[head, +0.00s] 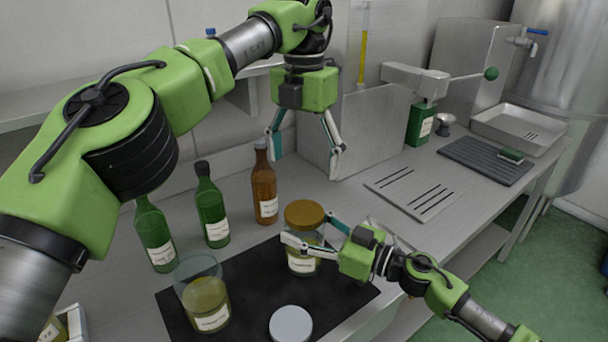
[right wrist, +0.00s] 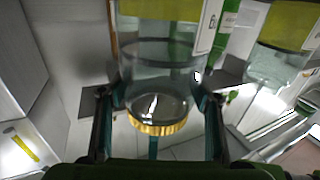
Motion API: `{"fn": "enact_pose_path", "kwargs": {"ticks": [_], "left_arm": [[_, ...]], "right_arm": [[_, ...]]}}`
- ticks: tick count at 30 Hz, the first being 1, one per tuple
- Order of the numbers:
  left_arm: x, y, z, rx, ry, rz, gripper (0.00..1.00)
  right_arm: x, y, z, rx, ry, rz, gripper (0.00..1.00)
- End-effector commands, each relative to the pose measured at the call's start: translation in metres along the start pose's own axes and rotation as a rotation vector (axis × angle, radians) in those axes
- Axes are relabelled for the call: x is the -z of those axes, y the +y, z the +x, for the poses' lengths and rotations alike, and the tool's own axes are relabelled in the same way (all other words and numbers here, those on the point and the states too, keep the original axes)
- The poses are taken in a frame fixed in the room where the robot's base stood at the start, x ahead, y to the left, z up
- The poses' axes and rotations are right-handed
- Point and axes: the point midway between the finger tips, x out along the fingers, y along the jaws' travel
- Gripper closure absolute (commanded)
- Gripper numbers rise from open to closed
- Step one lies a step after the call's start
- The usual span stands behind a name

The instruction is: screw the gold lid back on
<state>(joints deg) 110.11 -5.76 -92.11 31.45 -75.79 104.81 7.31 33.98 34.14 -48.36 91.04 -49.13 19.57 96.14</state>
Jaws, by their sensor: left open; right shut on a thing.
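The jar (head: 303,264) with a white label stands upright at the back right of the black mat. The gold lid (head: 305,214) sits on its mouth; I cannot tell whether it is threaded tight. My right gripper (head: 304,243) is shut on the jar's glass body below the lid. In the right wrist view the picture is inverted, with the gold lid (right wrist: 157,126) below the glass (right wrist: 157,70) and a finger on each side. My left gripper (head: 305,162) is open and empty, pointing down above the lid and apart from it.
A second jar (head: 207,302) without a lid and a pale round lid (head: 290,324) are on the mat (head: 247,292). Green bottles (head: 211,208) and a brown bottle (head: 264,190) stand behind. A slotted plate (head: 413,190) lies to the right.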

Motion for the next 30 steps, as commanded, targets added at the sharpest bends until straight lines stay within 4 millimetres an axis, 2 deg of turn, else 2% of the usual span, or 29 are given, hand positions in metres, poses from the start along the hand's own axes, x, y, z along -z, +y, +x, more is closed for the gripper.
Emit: {"fn": "enact_pose_path", "kwargs": {"ticks": [10,11,13,24,26,30], "left_arm": [[0.000,0.000,-0.004,0.000,0.001,0.001,0.21],[0.000,0.000,-0.004,0.000,0.001,0.001,0.21],[0.000,0.000,-0.004,0.000,0.001,0.001,0.21],[0.000,0.000,-0.004,0.000,0.001,0.000,0.21],[0.000,0.000,-0.004,0.000,0.001,0.000,0.21],[0.000,0.000,-0.004,0.000,0.001,0.000,0.21]], "right_arm": [[-0.001,-0.001,0.000,0.003,-0.002,0.004,1.00],[-0.001,-0.001,0.000,0.003,-0.002,0.004,0.39],[-0.001,-0.001,0.000,0.003,-0.002,0.004,0.22],[-0.001,0.000,-0.002,0.000,-0.001,0.001,0.22],[-0.001,0.000,-0.006,0.000,-0.002,0.002,0.22],[-0.002,0.000,-0.028,-0.001,-0.004,0.001,0.22]]}}
